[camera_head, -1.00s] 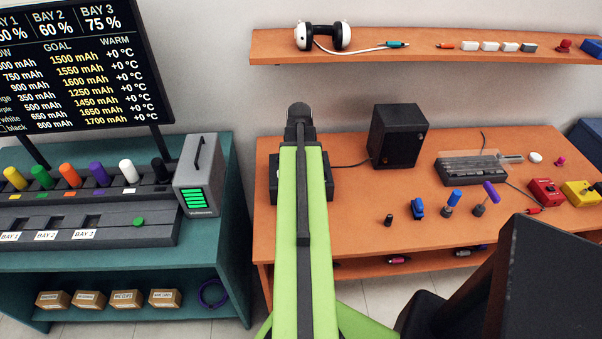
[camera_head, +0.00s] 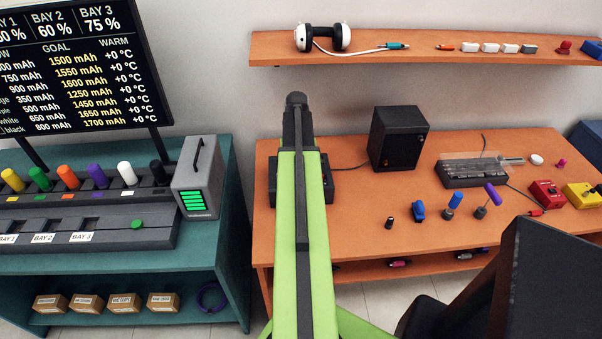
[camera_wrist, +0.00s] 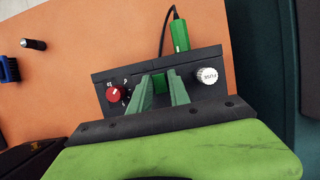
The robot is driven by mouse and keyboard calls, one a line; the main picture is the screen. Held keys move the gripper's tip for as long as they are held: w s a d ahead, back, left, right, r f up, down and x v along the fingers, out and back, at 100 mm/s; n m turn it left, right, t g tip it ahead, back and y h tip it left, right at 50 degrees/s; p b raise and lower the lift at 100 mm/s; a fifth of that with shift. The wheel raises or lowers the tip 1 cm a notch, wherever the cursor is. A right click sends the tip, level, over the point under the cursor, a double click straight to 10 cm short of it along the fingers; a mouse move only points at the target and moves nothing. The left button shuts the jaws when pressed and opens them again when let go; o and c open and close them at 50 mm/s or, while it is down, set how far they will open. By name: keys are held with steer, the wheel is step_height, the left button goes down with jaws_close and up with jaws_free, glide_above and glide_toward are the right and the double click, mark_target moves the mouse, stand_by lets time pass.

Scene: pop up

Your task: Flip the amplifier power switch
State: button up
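The amplifier is a black box (camera_head: 329,188) at the left end of the orange desk, mostly hidden behind my arm in the head view. In the wrist view its black panel (camera_wrist: 215,62) carries a red knob (camera_wrist: 113,94), a white knob marked FUSE (camera_wrist: 208,75) and a green plug with a black cable (camera_wrist: 180,36). A small green piece (camera_wrist: 161,82), seemingly the power switch, shows between my fingers. My gripper (camera_wrist: 160,83) has its two green fingers apart over the panel, on either side of that piece. I cannot tell whether they touch it.
A black speaker (camera_head: 398,138) stands right of the amplifier. Small tools and a blue-handled piece (camera_head: 418,209) stand on the desk's front. A teal bench (camera_head: 228,215) with a grey battery unit (camera_head: 197,178) is left, across a gap. A shelf (camera_head: 400,45) hangs above.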

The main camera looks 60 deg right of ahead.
steer(key=o, duration=0.3)
steer(key=p+v, duration=0.7)
steer(key=shift+r, duration=0.25)
stand_by(0.3)
